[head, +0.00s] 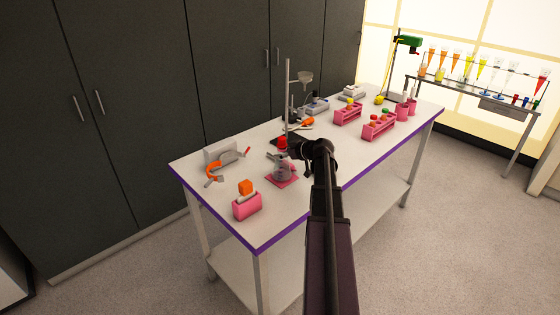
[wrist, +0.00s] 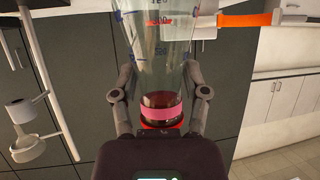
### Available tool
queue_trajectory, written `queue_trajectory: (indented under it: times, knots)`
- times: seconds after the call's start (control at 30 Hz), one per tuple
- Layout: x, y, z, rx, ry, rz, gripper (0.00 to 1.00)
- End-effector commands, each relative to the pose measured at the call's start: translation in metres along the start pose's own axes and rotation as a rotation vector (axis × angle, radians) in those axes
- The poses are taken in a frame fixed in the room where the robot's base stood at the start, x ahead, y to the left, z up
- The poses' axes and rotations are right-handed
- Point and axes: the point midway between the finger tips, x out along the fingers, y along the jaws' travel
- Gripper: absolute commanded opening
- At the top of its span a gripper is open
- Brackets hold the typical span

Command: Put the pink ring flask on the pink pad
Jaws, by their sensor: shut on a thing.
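The pink ring flask (head: 283,170) is clear glass with a red top, and it stands upright over the pink pad (head: 292,182) near the table's front left part. I cannot tell if its base touches the pad. In the wrist view the flask (wrist: 155,45) shows blue scale marks, a pink band and a dark red stopper, appearing upside down. My gripper (wrist: 160,78) has one finger on each side of the flask and is shut on it. In the head view my gripper (head: 290,153) is partly hidden by my arm.
A pink block with an orange top (head: 247,205) stands front left of the pad. A grey box and orange-handled tool (head: 214,170) lie at left. A stand with a funnel (head: 288,95) rises behind. Pink racks (head: 379,127) stand to the right.

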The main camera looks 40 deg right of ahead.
Motion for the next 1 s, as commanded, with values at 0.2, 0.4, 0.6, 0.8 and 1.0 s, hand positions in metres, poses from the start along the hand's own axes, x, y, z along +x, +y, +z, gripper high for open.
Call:
queue_trajectory:
  times: [0.2,0.4,0.6,0.8,1.0]
  knots:
    - [0.0033,0.0002,0.0073,0.001,0.001,0.0,0.0]
    - [0.003,0.0003,0.0068,0.001,0.001,0.001,0.0]
    - [0.0036,0.0004,0.0081,0.001,0.001,0.001,0.0]
    - [0.0039,0.0004,0.0091,0.0,0.0,0.001,0.91]
    - [0.0039,0.0004,0.0091,0.0,0.0,0.001,0.93]
